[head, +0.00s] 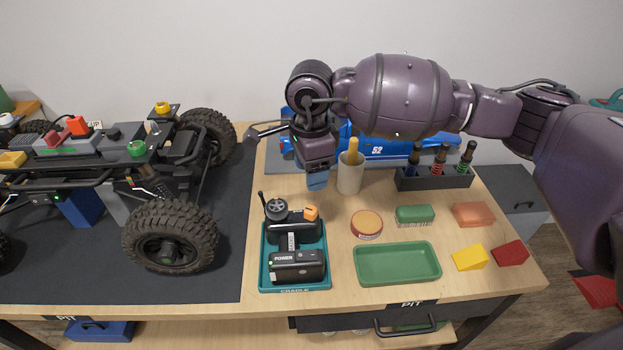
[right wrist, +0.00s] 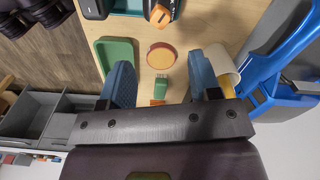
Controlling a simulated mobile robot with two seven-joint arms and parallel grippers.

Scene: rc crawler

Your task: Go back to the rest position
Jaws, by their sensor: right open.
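My right gripper (head: 317,181) hangs over the workbench, with its blue fingers pointing down just left of the cream cup (head: 349,176) with a yellow-handled tool in it. In the right wrist view, the two blue fingers of my right gripper (right wrist: 163,78) are apart with nothing held between them. The round orange-lidded tin (right wrist: 161,56) and the green brush (right wrist: 166,86) show beyond the gap. The cup (right wrist: 222,65) stands close beside one finger in that view. My left gripper is not in view.
The teal cradle (head: 265,275) holds a transmitter and a power pack. The green tray (head: 397,281), red and yellow blocks and a bottle rack (head: 434,181) are to the right. A blue car body (head: 385,148) lies behind my arm. The crawler (head: 150,190) stands on the dark mat (head: 90,278).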

